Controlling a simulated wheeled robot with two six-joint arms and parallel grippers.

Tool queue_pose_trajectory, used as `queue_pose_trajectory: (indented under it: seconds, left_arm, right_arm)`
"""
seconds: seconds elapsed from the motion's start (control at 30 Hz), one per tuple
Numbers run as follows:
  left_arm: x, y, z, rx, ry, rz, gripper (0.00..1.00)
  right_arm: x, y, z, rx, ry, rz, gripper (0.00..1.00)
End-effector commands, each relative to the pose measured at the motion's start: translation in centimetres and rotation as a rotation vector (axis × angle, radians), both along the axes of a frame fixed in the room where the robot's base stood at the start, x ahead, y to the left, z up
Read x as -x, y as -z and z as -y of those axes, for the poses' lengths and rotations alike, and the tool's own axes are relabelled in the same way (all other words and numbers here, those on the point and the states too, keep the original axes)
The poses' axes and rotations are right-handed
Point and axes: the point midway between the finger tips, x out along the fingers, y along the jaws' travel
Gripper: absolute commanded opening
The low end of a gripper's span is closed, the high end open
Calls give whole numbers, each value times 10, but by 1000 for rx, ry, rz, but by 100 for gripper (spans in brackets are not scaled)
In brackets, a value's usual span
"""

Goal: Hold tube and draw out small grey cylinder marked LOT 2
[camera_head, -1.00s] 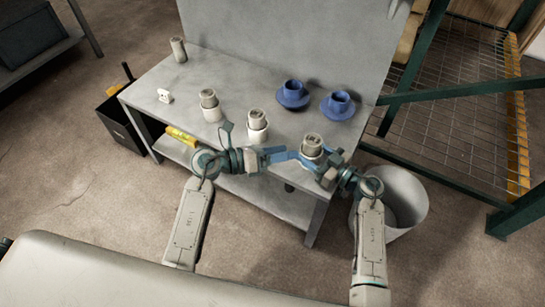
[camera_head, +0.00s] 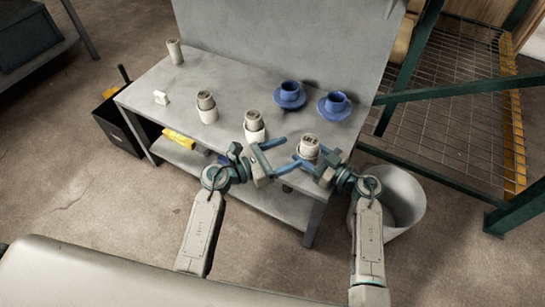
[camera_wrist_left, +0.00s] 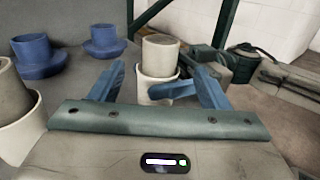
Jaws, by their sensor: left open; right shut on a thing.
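My right gripper (camera_head: 310,158) is shut on a white tube (camera_wrist_left: 155,88) at the table's front right. A grey cylinder (camera_head: 309,140) sits upright in that tube, its upper part standing out of the rim; it also shows in the left wrist view (camera_wrist_left: 160,52). Any marking on it is too small to read. My left gripper (camera_head: 291,150) is open and empty, just left of the held tube, with its blue fingers spread towards it. In the left wrist view the tube stands beyond and between the left fingers (camera_wrist_left: 158,85).
Two more white tubes with grey cylinders stand to the left, one nearer (camera_head: 254,134) and one farther (camera_head: 207,115). A lone cylinder (camera_head: 175,51) stands at the far left corner near a small white block (camera_head: 161,97). Two blue stepped holders (camera_head: 289,95) (camera_head: 335,105) stand behind. A bin (camera_head: 405,200) is at right.

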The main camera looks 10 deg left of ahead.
Motion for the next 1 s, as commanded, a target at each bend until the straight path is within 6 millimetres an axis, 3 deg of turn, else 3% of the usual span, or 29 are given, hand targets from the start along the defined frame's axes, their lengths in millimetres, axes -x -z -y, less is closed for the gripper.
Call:
queue_pose_trajectory:
  seconds: [0.2, 0.4, 0.83, 1.0]
  left_arm:
    - [-26, -1, 36, 5, 1, -1, 70]
    - [-41, -1, 56, 1, 0, 0, 70]
    - [-46, 0, 63, 0, 0, -1, 70]
    - [-46, 0, 63, 0, 0, -1, 38]
  right_arm:
    - [0, 0, 0, 0, 0, 0, 33]
    - [0, 0, 0, 0, 0, 0, 33]
    - [0, 0, 0, -1, 0, 0, 33]
    - [0, 0, 0, -1, 0, 0, 33]
